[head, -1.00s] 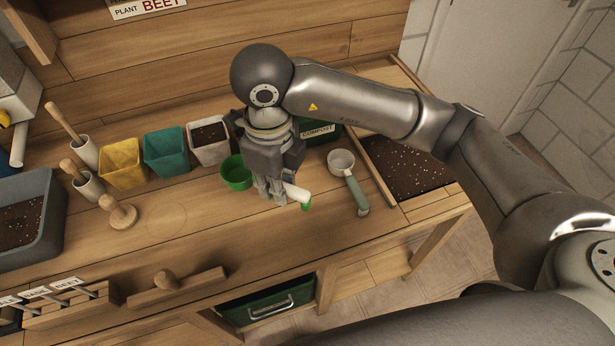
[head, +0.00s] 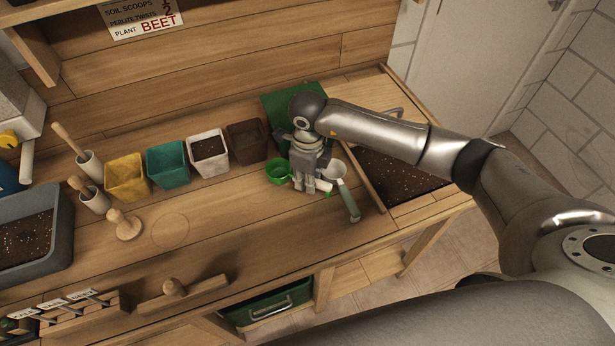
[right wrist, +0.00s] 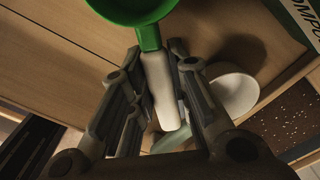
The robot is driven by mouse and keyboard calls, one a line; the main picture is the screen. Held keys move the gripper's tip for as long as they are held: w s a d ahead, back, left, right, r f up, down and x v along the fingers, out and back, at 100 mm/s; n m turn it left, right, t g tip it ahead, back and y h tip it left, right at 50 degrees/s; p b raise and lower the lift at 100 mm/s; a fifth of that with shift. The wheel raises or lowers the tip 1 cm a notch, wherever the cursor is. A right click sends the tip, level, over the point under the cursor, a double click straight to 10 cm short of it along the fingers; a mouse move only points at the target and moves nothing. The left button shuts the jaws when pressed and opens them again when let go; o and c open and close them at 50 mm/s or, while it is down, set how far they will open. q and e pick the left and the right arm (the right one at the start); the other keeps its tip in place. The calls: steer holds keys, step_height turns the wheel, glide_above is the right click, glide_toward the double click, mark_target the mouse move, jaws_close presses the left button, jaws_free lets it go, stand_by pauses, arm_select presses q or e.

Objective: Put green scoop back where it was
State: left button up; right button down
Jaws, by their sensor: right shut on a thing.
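The green scoop has a green cup (head: 279,171) and a white handle with a green end. My right gripper (head: 308,184) is shut on its handle. In the right wrist view the white handle (right wrist: 158,88) lies between the fingers (right wrist: 160,100) and the green cup points away. The scoop is over the bench top; its exact height is hard to tell. A second scoop, with a white cup (head: 336,170) and a grey-green handle (head: 349,203), lies close to the right of the gripper; its cup (right wrist: 236,93) shows beside the fingers. My left gripper is not in view.
A row of yellow (head: 127,178), teal (head: 167,165), white (head: 208,154) and brown (head: 248,142) pots stands to the left. A green compost box (head: 285,105) is behind the gripper. A soil bed (head: 400,182) lies right. The bench front (head: 250,225) is clear.

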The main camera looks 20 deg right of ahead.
steer(key=shift+f, duration=0.6)
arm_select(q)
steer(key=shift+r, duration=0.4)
arm_select(e)
steer(key=shift+f, duration=0.1)
steer(key=shift+f, duration=0.15)
steer(key=c, duration=1.3)
jaws_free()
steer(key=shift+c, duration=0.2)
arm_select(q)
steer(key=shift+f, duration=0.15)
